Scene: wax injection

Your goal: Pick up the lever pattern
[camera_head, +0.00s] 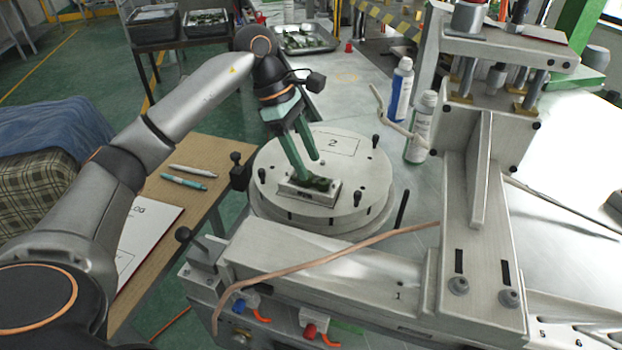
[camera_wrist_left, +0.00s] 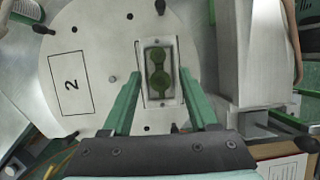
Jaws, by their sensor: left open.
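The lever pattern (camera_wrist_left: 159,76) is a small dark green piece lying in a rectangular metal mould (camera_wrist_left: 147,51) on the round turntable plate. In the head view the green lever pattern (camera_head: 320,184) shows at the near side of the plate, in its mould (camera_head: 294,192). My left gripper (camera_head: 310,170) points down over the mould with its green fingers apart. In the left wrist view the open fingers of the left gripper (camera_wrist_left: 163,85) stand on either side of the mould, with nothing between them gripped. I cannot tell their exact height. My right gripper is not in view.
The round plate (camera_head: 358,172) marked 2 has several upright black pins near its rim. The metal press frame (camera_head: 480,200) is at the right. A wooden desk (camera_head: 207,152) with pens is at the left.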

